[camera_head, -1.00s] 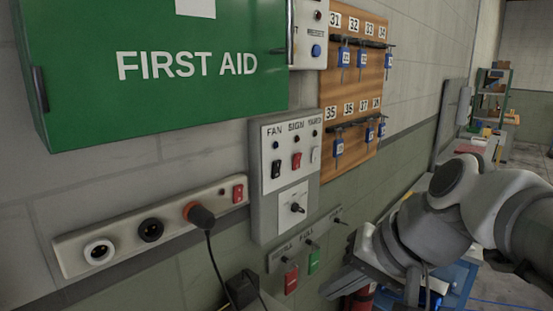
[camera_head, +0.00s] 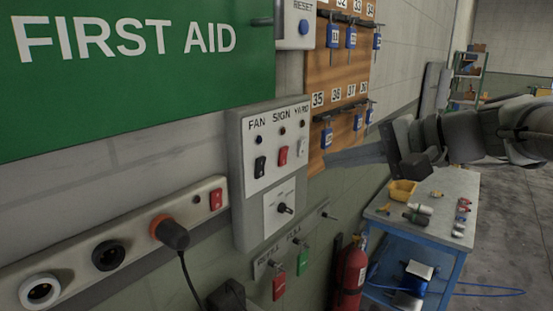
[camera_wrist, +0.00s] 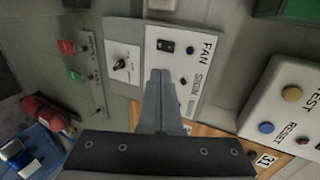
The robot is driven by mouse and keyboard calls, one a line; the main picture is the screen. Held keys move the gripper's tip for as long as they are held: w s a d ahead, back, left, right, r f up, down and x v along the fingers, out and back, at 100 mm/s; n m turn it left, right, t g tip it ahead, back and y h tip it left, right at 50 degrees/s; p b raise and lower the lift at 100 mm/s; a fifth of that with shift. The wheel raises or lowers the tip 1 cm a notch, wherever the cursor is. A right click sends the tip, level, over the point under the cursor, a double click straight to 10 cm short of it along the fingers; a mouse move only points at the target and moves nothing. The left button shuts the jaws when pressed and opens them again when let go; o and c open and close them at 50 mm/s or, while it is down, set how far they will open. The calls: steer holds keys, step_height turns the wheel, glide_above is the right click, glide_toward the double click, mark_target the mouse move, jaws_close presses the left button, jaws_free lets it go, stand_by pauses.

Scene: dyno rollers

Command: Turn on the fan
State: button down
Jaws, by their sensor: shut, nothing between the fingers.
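The switch panel (camera_head: 240,190) is a grey box on the wall with a white plate labelled FAN, SIGN and YARD. The black FAN rocker switch (camera_head: 260,166) is at its left, under a dark indicator light (camera_head: 258,140). The FAN switch also shows in the wrist view (camera_wrist: 167,46), just beyond my fingertips. My gripper (camera_head: 328,161) is shut and empty, its fingers pointing left toward the panel from its right side, apart from the FAN switch in the head view. In the wrist view my fingers (camera_wrist: 160,74) cover part of the panel, and the red SIGN switch is hidden.
The red SIGN switch (camera_head: 283,156) sits close beside the FAN switch, and a rotary knob (camera_head: 285,208) is below. A key board (camera_head: 343,75) hangs to the right. A power strip (camera_head: 135,240) with a plug is lower left. A workbench (camera_head: 425,200) and fire extinguisher (camera_head: 350,272) stand right.

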glide_toward(262, 162)
step_height(262, 162, down, 3)
steer(key=w+a+p, duration=0.1)
steer(key=a, duration=0.1)
steer(key=w+a+p, duration=0.1)
steer(key=w, duration=0.1)
steer(key=shift+a, duration=0.4)
steer(key=shift+w+a, duration=0.3)
steer(key=shift+a, duration=0.1)
steer(key=shift+r, duration=0.15)
steer(key=shift+w+a+r+p, duration=0.25)
steer(key=shift+r+p, duration=0.1)
steer(key=shift+p, duration=0.85)
steer(key=shift+f+g+h, duration=0.3)
steer(key=shift+f, duration=0.05)
steer(key=shift+r, duration=0.1)
